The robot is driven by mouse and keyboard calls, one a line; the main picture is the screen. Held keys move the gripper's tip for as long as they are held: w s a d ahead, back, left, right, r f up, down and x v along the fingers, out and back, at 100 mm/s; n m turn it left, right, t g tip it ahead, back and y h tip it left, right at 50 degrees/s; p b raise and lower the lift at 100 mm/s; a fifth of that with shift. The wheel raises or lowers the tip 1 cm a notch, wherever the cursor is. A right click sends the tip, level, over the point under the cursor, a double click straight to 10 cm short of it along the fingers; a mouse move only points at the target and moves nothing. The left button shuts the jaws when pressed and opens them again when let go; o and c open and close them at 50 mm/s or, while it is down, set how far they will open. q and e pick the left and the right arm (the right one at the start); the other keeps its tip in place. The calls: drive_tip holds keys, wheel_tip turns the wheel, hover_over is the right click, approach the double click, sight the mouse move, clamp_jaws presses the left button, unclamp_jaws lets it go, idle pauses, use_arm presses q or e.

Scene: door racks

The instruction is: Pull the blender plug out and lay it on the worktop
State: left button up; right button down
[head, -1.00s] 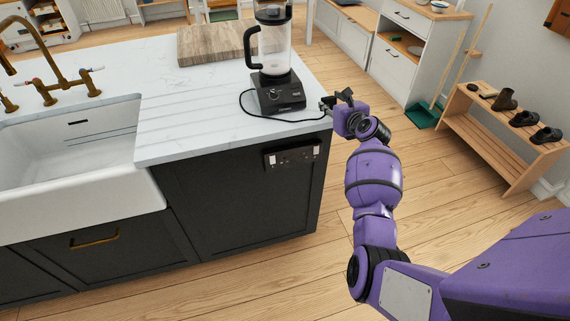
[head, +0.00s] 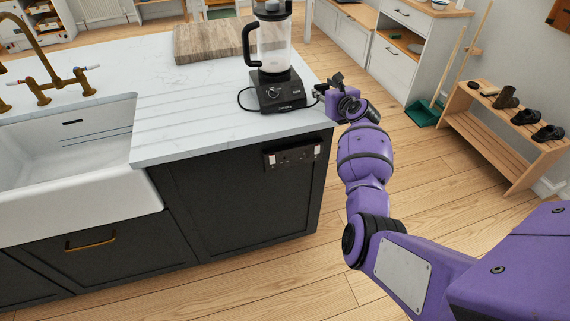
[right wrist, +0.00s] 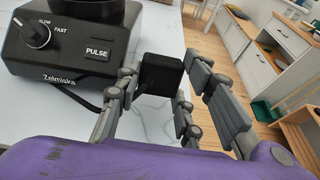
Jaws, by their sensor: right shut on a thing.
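The blender (head: 278,88) stands upright on the white worktop (head: 200,115), near its right end. My right gripper (head: 327,88) is at the worktop's right edge, just right of the blender base. In the right wrist view my right gripper (right wrist: 157,88) is shut on the black blender plug (right wrist: 160,70), between its grey fingers. Whether the plug touches the worktop I cannot tell. A black cord (head: 243,100) curves out from the left of the blender base. The double socket (head: 292,155) on the dark cabinet end has no plug in it. My left gripper is not in view.
A wooden board (head: 215,42) lies behind the blender. A white sink (head: 75,160) and brass tap (head: 60,82) are at the left. A wooden shoe rack (head: 500,125) stands on the floor at the right.

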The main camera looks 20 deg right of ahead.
drive_tip(key=shift+r, duration=0.1)
idle(0.3)
drive_tip(key=shift+f+b, duration=0.3)
drive_tip(key=shift+f, duration=0.95)
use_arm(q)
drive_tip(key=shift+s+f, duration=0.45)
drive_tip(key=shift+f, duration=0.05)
use_arm(e)
drive_tip(key=c, duration=1.1)
unclamp_jaws()
drive_tip(key=v, duration=1.2)
drive_tip(key=shift+w+r, duration=0.1)
